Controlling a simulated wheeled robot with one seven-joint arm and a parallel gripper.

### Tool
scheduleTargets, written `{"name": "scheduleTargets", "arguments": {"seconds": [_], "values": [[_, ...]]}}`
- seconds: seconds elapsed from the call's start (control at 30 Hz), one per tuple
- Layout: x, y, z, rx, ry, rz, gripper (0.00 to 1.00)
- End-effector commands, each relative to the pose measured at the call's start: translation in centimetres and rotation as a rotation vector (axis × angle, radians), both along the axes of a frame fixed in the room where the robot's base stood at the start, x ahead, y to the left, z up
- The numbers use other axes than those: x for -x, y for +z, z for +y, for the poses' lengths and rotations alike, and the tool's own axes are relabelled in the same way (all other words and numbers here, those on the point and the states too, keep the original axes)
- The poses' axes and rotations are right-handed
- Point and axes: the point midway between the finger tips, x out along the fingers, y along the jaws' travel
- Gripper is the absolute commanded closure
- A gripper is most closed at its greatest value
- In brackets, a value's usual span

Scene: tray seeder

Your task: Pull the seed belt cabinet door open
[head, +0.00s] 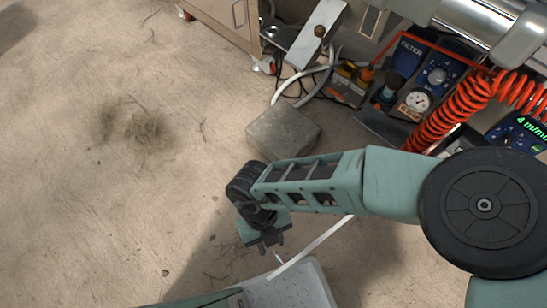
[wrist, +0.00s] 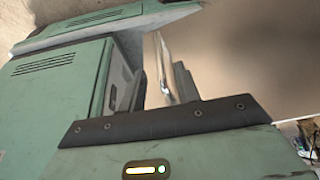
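My gripper (head: 273,247) hangs low at the end of my teal arm in the head view, close to a pale, thin, slanting panel edge (head: 318,241). This looks like the top edge of the cabinet door, standing out from the cabinet's grey top (head: 290,288). In the wrist view the smooth brownish face on the right (wrist: 245,60) seems to be that door, seen very near and blurred. A thin silver piece, probably its handle (wrist: 160,68), stands between my fingers. My fingers are apart, with a gap visible left of the handle. Firm contact is not visible.
A green vented housing (wrist: 55,80) fills the wrist view's left. In the head view, a stone block (head: 284,134) lies on the floor beyond my arm. Hoses, a filter panel (head: 432,75) and an orange coiled hose (head: 450,122) crowd the upper right. The floor at left is open.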

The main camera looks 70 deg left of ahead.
Motion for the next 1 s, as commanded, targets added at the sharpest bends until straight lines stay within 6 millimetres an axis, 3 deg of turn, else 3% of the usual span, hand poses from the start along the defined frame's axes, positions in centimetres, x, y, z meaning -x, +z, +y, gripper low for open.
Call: {"name": "scheduleTargets", "arguments": {"seconds": [0.2, 0.4, 0.6, 1.0], "values": [[0.2, 5.1, 2.0, -0.002, 0.0, 0.001, 0.68], [0.3, 8.2, 3.3, 0.0, 0.001, 0.001, 0.68], [0.3, 9.7, 4.0, 0.001, 0.001, 0.001, 0.68], [0.3, 9.8, 4.0, 0.001, 0.001, 0.002, 0.68]]}}
